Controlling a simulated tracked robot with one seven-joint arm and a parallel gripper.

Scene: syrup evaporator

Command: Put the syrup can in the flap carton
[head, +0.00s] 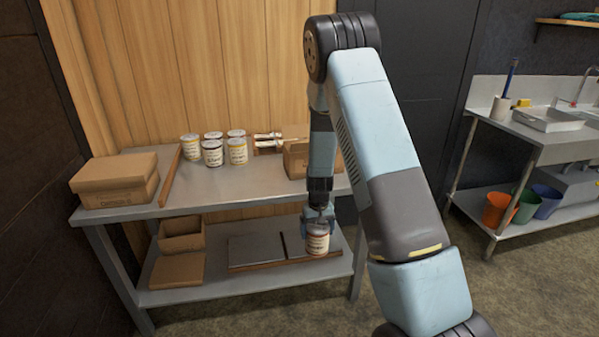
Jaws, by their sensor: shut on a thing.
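The syrup can (317,241) is a small cylinder with a pale label and a reddish band. My gripper (318,217) points down and is shut on the can's upper part. The can is upright and shows in front of the lower shelf's right part; I cannot tell whether it touches the shelf. A brown cardboard carton (296,162), which looks like the flap carton, stands on the table top at the right. My arm hides its right part, and its inside is hard to make out.
Several similar cans (212,153) stand at the back of the metal table (225,188). A closed carton (115,182) and a wooden strip (171,176) are at the left. The lower shelf holds a small open box (182,240), a brown lid-like piece (177,271) and dark plates (256,250).

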